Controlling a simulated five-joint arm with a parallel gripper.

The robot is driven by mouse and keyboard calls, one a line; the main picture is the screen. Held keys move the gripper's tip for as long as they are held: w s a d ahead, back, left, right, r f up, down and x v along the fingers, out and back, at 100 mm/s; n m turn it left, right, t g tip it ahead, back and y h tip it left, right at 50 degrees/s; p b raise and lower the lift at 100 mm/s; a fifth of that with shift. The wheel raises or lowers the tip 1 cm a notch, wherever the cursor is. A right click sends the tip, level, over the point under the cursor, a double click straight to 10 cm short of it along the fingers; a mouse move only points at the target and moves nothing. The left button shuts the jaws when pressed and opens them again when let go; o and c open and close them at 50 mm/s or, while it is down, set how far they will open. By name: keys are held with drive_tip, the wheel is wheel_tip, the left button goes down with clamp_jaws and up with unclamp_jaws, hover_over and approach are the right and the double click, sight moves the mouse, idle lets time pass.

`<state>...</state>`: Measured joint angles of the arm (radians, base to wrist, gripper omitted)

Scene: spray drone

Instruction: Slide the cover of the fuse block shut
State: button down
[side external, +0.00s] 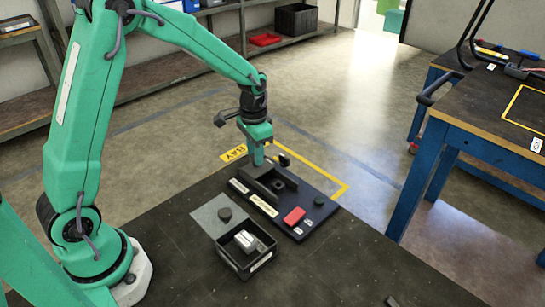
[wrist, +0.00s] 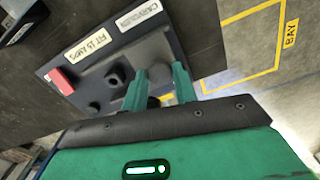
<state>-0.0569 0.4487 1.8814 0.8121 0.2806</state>
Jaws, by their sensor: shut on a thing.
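The fuse block (side external: 262,188) is a dark open-topped housing on a dark board (side external: 325,208) near the bench edge. In the wrist view its dark body (wrist: 103,82) shows round recesses to the left of my fingers. My gripper (side external: 262,168) points down at the back of the block. In the wrist view my gripper (wrist: 165,88) has its green fingers shut around a grey rounded piece (wrist: 158,72), which seems to be part of the cover. The fingers hide most of the cover, and I cannot tell its exact position.
A red block (side external: 294,216) sits on the board beside labels. A dark open bin (side external: 232,262) holds a pale piece (side external: 246,240). The bench front is clear.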

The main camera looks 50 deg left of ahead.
drive_tip(key=d, duration=0.8)
drive_tip(key=shift+d, duration=0.3)
drive_tip(key=c, duration=1.1)
unclamp_jaws()
wheel_tip(320, 180, up, 8)
